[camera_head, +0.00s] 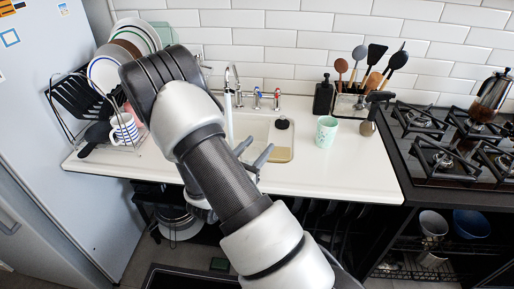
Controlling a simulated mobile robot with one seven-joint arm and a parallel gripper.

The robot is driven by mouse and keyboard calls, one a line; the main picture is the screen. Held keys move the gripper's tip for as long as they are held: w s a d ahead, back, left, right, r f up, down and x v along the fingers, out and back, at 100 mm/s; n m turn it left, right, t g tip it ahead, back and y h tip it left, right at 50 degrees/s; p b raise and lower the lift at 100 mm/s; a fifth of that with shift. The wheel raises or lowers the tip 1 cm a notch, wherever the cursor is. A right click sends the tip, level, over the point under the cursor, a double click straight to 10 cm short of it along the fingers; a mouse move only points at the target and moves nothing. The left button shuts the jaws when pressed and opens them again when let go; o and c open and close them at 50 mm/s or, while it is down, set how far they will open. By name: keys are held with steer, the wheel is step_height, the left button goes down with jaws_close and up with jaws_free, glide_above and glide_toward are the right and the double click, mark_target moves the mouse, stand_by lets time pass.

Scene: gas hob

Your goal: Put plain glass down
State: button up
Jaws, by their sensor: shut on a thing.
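My gripper (254,153) is over the front of the sink and counter, partly behind my own arm. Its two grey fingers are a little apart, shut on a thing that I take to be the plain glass. The glass itself cannot be made out between the fingers, and its height above the surface is unclear. The white counter (340,172) extends to the right of the gripper. A mint-green patterned cup (326,131) stands upright on it, apart from the gripper.
The sink (279,136) has a tap (230,78) behind it. A utensil holder (350,103) and black soap dispenser (323,95) stand at the back. Counter front right of the sink is clear.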

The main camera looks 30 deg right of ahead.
steer(key=o, duration=1.2)
steer(key=shift+f, duration=0.1)
steer(key=shift+c, duration=0.2)
steer(key=shift+r, duration=0.2)
steer(key=p+v, duration=0.1)
steer(key=v, duration=1.1)
steer(key=s+d+r+m+g+y, duration=0.2)
steer(key=s+d+r+m+g, duration=0.1)
steer(key=s+r+m+g, duration=0.35)
steer(key=s+d+r+m+g+y, duration=0.25)
steer(key=s+r+m+g, duration=0.2)
steer(key=s+m, duration=0.45)
steer(key=a+r+m+t+y, duration=0.2)
steer(key=a+r+m+y, duration=0.1)
steer(key=a, duration=0.1)
steer(key=s+a+r+m+t+y, duration=0.1)
steer(key=a+r+m+t+y, duration=0.1)
steer(key=a+r+m+y, duration=0.1)
steer(key=a+r+m+t+y, duration=0.2)
steer(key=a+r+m+y, duration=0.1)
steer(key=a+y, duration=0.1)
steer(key=shift+s+a+r+t+y, duration=0.25)
steer(key=shift+s+a+r+t, duration=0.05)
steer(key=shift+s+a, duration=0.15)
